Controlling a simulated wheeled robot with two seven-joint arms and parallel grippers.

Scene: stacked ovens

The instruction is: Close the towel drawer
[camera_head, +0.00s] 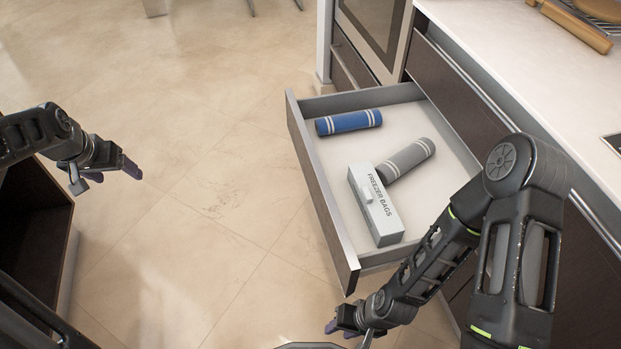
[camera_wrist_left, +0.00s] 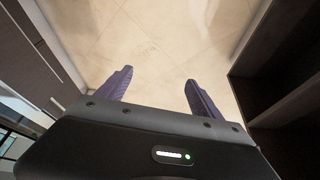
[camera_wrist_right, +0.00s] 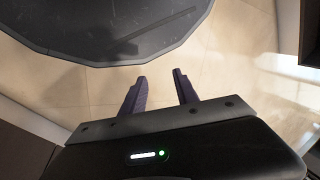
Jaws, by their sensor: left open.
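The towel drawer (camera_head: 322,196) is pulled out from the cabinet in the head view. Inside lie a rolled blue towel (camera_head: 348,122), a rolled grey towel (camera_head: 407,160) and a white freezer bags box (camera_head: 375,205). My left gripper (camera_head: 128,173) is at the left over the floor, well apart from the drawer; its fingers are spread and empty in the left wrist view (camera_wrist_left: 158,92). My right gripper (camera_head: 345,327) is low, near the drawer's near front corner, with a gap to it. Its fingers are apart and empty in the right wrist view (camera_wrist_right: 160,90).
A white countertop (camera_head: 540,75) with a rolling pin (camera_head: 577,27) runs along the right. An oven (camera_head: 375,30) stands beyond the drawer. A dark open cabinet (camera_head: 35,225) is at the left. The tiled floor (camera_head: 200,200) between is clear.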

